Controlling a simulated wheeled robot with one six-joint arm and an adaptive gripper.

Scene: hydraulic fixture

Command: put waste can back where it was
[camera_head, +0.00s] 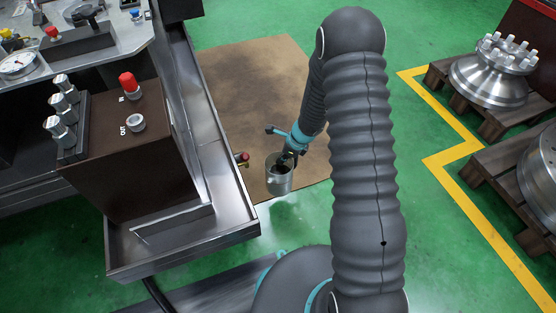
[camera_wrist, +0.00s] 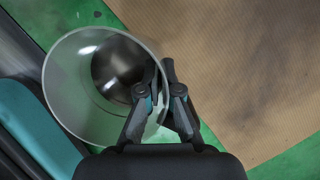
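The waste can (camera_head: 279,184) is a small open metal cylinder, upright beside the near edge of the brown mat and right of the bench. It also shows from above in the wrist view (camera_wrist: 75,85), empty inside. My gripper (camera_wrist: 161,68) is at the can's right rim, with one finger inside the wall and the other outside. The fingers are close together and look shut on the rim. In the head view my gripper (camera_head: 288,159) reaches down to the can's top. I cannot tell whether the can's bottom touches the floor.
Pallets (camera_head: 440,80) with metal parts stand at right.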

